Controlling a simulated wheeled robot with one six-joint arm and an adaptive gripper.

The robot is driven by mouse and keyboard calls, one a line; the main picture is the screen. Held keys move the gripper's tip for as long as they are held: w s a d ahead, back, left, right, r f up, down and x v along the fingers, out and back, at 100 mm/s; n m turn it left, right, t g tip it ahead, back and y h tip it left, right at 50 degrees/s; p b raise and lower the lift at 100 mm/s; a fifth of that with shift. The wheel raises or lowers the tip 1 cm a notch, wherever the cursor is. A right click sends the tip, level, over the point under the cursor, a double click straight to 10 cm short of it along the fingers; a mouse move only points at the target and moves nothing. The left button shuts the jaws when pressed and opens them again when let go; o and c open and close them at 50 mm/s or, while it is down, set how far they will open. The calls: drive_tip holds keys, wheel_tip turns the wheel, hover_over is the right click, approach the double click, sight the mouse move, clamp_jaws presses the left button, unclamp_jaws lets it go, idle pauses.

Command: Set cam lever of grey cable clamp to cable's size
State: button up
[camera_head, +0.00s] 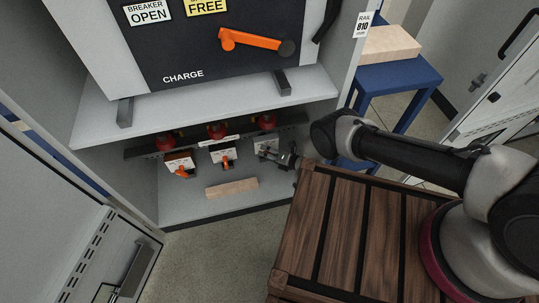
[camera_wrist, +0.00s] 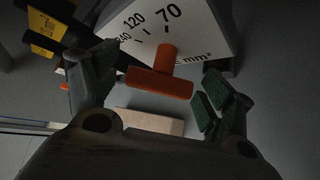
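The right-hand clamp (camera_head: 265,146) under the shelf has a pale plate in the head view, with my gripper (camera_head: 289,160) right at it. In the wrist view its dial plate (camera_wrist: 200,35) reads 240, 120, 70 and part of "mm²". The orange cam lever (camera_wrist: 160,82) is T-shaped, its stem towards the 70 side; its exact setting I cannot tell. My gripper (camera_wrist: 155,95) is open, with the lever bar between its fingers and a gap on the right. A black part with a yellow tag (camera_wrist: 42,33) is at upper left, its writing unreadable.
A wooden block (camera_head: 231,188) lies on the cabinet floor below. The shelf (camera_head: 200,108) is close above. A slatted wooden crate (camera_head: 345,235) stands in front.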

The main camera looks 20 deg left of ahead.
drive_tip(key=shift+d, duration=0.1)
drive_tip(key=v, duration=0.7)
drive_tip(key=shift+s+d, duration=0.1)
